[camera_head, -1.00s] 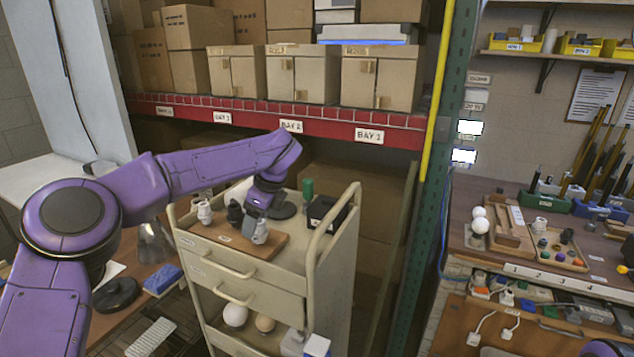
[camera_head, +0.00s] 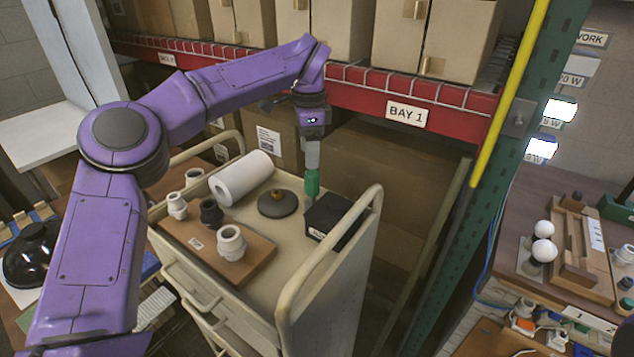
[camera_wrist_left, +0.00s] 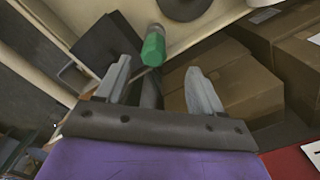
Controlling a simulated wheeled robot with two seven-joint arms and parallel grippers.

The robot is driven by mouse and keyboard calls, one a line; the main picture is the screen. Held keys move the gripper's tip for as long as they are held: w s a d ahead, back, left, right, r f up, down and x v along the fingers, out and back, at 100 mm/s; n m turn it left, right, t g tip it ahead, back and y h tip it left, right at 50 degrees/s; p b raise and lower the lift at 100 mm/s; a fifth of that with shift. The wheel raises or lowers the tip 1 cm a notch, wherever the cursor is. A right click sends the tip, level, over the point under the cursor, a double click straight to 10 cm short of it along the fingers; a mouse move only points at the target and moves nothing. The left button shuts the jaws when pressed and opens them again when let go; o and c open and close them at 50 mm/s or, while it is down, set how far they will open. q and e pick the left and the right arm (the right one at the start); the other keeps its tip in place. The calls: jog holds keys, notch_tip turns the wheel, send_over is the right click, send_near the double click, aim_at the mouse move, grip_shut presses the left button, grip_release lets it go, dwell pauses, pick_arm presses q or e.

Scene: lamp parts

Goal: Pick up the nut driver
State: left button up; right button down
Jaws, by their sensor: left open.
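The nut driver, seen as a green handle (camera_head: 312,183), stands roughly upright near the back edge of the cart top, behind a black box (camera_head: 336,218). My left gripper (camera_head: 312,165) points down right above the handle, its grey fingers close to the handle's top. In the left wrist view the green handle (camera_wrist_left: 153,46) shows just beyond the open, empty fingertips (camera_wrist_left: 158,72), roughly midway between them. I cannot tell whether a finger touches it. My right gripper is not in view.
The cart top also holds a round dark base (camera_head: 277,205), a white roll (camera_head: 240,178) and a wooden board (camera_head: 262,250) with several sockets. The cart's raised handle rail (camera_head: 325,262) is at right. A red shelf beam (camera_head: 455,96) runs behind the gripper.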

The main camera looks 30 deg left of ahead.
aim_at(312, 172)
pick_arm(q)
jog(key=shift+s+f, duration=0.15)
jog(key=shift+f, duration=0.35)
jog(key=shift+s+f, duration=0.15)
jog(key=shift+f, duration=0.35)
jog(key=f+p, duration=0.1)
jog(key=f, duration=0.2)
jog(key=d+f+p, duration=0.1)
jog(key=f, duration=0.1)
jog(key=shift+w+f+p, duration=0.1)
jog(key=shift+p, duration=0.2)
jog(key=shift+a+f, duration=0.1)
jog(key=c, duration=1.2)
